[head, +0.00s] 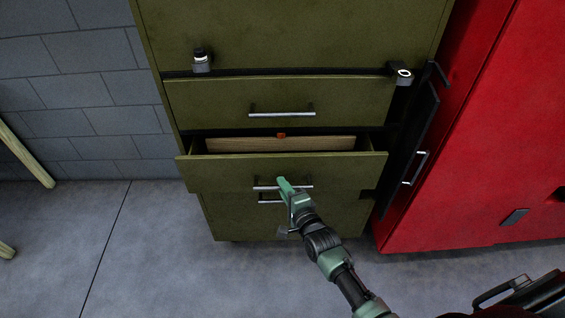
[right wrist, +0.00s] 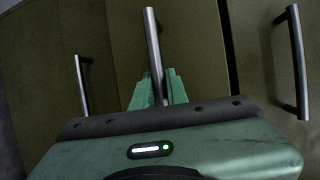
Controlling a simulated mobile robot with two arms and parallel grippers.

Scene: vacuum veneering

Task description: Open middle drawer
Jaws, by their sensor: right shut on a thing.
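The olive cabinet (head: 290,40) has a stack of drawers with metal bar handles. The middle drawer (head: 350,168) is pulled partly out, and its open top shows a light wooden board (head: 300,144) and a small orange-red item (head: 281,135) inside. My right gripper (head: 284,187) is at this drawer's front and shut on its handle (head: 305,186). In the right wrist view the handle (right wrist: 152,45) runs between the green fingers (right wrist: 158,90). My left gripper is not in view.
The upper drawer (head: 220,98) is shut, with its handle (head: 282,114) clear. The lower drawer (head: 225,220) sits below the open one. A red cabinet (head: 470,160) stands close on the right. Grey floor (head: 130,260) is free at front left.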

